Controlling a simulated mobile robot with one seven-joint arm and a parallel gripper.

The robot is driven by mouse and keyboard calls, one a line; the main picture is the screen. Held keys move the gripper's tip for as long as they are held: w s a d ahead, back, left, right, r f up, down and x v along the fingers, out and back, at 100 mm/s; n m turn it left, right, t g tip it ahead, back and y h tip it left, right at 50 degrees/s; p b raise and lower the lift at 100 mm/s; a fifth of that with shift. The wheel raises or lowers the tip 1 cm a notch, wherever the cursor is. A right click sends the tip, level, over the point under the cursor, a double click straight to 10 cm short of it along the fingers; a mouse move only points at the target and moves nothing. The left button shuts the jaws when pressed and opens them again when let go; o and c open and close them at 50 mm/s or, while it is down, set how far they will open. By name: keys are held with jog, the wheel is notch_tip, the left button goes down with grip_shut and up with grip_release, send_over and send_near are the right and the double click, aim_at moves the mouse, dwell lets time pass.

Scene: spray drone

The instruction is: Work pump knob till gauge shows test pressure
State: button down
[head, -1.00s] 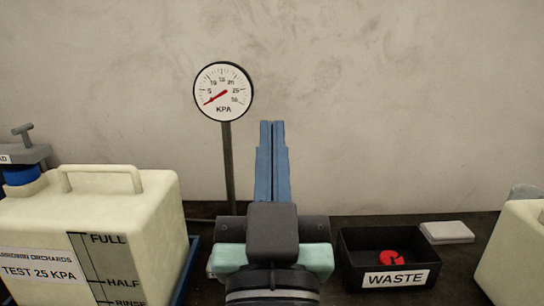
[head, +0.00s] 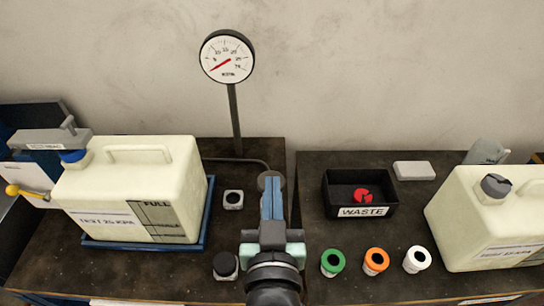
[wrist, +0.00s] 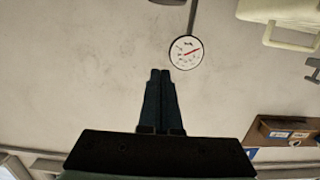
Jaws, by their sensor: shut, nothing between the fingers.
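The round gauge (head: 227,56) stands on a thin post at the back; it also shows in the wrist view (wrist: 186,52). Its red needle points lower left, at the low end of the scale. A cream tank (head: 130,190) reading "TEST 25 KPA" sits at left in a blue tray (head: 150,245). A yellow ball knob (head: 12,190) sticks out at its left; a black round knob (head: 226,263) is on the bench. I cannot tell which is the pump knob. My gripper (head: 270,188) is shut and empty, right of the tank, apart from both knobs; it also shows in the wrist view (wrist: 160,72).
A grey clamp-like block (head: 48,139) is at the tank's blue cap. A small square fitting (head: 232,200) lies left of my gripper. At right are a black waste bin (head: 360,212), green (head: 332,262), orange (head: 376,261) and white (head: 417,259) rings, and a second tank (head: 485,225).

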jog(key=shift+s+f+g+p, duration=0.25)
jog(key=shift+s+g+p, duration=0.15)
jog(key=shift+s+p, duration=0.45)
jog(key=shift+s+f+g+p, duration=0.2)
jog(key=shift+s+g+p, duration=0.3)
jog(key=shift+p, duration=0.6)
jog(key=p, duration=0.2)
send_over(261, 180)
jog(key=s+d, duration=0.2)
jog(key=s, duration=0.1)
jog(key=shift+w+d+f, duration=0.1)
jog(key=shift+w+f, duration=0.05)
jog(key=shift+f, duration=0.45)
jog(key=shift+w+f, duration=0.1)
jog(key=shift+f, duration=0.45)
notch_tip(261, 180, down, 3)
jog(key=shift+s+r, duration=0.1)
jog(key=shift+s, duration=0.05)
jog(key=shift+f, duration=0.65)
jog(key=shift+f, duration=0.1)
